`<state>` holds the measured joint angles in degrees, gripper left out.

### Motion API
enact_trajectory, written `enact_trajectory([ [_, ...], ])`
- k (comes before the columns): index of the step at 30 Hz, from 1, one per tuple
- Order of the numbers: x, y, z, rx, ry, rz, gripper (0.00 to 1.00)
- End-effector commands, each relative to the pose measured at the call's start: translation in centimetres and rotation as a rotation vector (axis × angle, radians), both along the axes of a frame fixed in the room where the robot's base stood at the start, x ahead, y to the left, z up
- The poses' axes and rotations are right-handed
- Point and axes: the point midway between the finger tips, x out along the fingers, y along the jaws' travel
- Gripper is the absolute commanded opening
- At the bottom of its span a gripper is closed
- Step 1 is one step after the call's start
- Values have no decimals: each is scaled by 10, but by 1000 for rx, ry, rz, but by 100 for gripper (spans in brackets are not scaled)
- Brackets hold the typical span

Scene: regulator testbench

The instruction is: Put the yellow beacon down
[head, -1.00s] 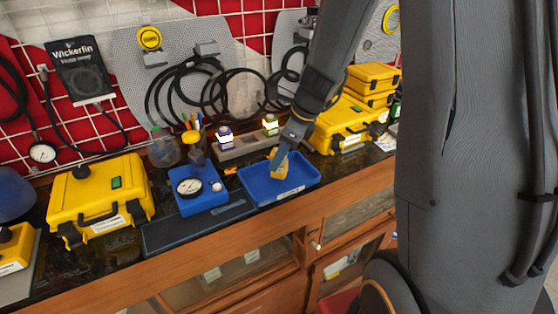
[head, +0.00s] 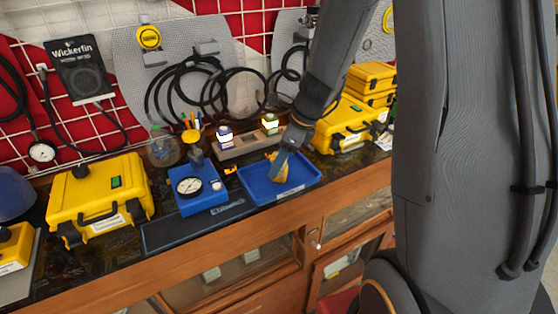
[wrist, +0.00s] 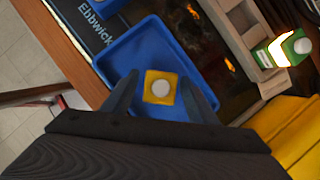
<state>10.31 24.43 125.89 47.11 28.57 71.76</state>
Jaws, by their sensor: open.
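The yellow beacon (head: 281,177) is in the blue tray (head: 250,190) on the bench. In the wrist view the beacon (wrist: 151,97) shows from above as a yellow square with a pale round top. My gripper (wrist: 159,76) is open, one finger on each side of it, with a gap visible on both sides. In the head view my gripper (head: 282,158) reaches down into the tray and partly hides the beacon, so I cannot tell whether it stands fully upright.
A grey rack (head: 243,147) behind the tray holds a purple-marked beacon (head: 224,135) and a green one (head: 270,123). A blue gauge block (head: 198,204) stands left of the tray. Yellow cases (head: 100,200) stand at left and right (head: 345,125).

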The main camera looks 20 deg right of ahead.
Motion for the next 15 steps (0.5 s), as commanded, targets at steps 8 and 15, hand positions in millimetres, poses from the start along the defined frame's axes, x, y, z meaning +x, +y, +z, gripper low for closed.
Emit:
enact_trajectory([
  [8, -6, -12, 36, -1, -7, -1, 53],
  [15, -16, -27, 80, -1, -5, -1, 53],
])
